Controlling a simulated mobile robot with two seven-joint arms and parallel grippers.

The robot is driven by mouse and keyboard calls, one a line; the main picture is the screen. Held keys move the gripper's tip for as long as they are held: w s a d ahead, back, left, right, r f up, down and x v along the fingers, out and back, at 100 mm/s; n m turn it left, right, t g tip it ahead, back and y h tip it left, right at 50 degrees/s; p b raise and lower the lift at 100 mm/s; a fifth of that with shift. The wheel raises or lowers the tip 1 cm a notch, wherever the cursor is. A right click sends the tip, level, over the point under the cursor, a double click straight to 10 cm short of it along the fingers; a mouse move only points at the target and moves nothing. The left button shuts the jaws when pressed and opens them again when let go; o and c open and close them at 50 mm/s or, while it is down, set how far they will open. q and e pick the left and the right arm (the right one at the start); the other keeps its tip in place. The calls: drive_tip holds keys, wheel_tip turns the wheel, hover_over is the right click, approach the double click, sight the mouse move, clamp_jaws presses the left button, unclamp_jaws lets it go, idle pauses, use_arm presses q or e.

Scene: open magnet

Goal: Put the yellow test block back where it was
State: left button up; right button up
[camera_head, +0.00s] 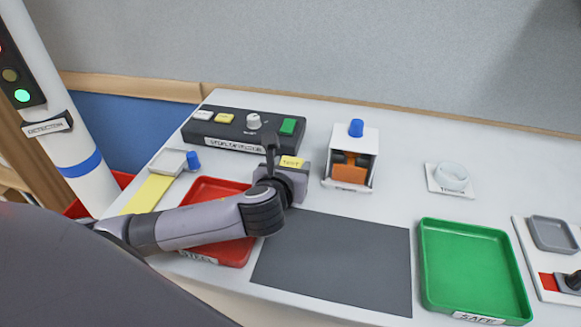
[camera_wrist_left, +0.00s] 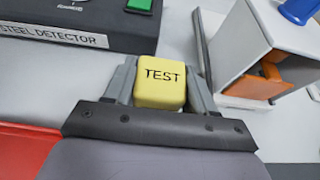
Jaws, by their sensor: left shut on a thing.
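The yellow test block (camera_head: 291,162) carries the word TEST on top. It is between the fingers of my left gripper (camera_head: 284,170), just in front of the steel detector box. In the left wrist view the block (camera_wrist_left: 161,85) sits between the two grey fingers of the left gripper (camera_wrist_left: 160,88), which are shut on it. I cannot tell whether the block touches the table. The black steel detector (camera_head: 232,132) has a white button, a yellow button, a knob and a green button. My right gripper is not in view.
A red tray (camera_head: 235,248) lies under my left arm, with a dark grey mat (camera_head: 340,265) right of it.

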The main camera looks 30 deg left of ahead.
use_arm(q)
drive_tip(key=o, duration=1.1)
drive_tip(key=shift+f, duration=0.15)
drive_tip(key=shift+s+d+r, duration=0.1)
drive_tip(key=shift+s+r, duration=0.1)
drive_tip(key=shift+r, duration=0.05)
drive_tip(key=v, duration=1.1)
drive_tip(key=shift+s+r+p, duration=0.2)
drive_tip(key=shift+s+p, duration=0.05)
drive_tip(key=shift+p, duration=0.05)
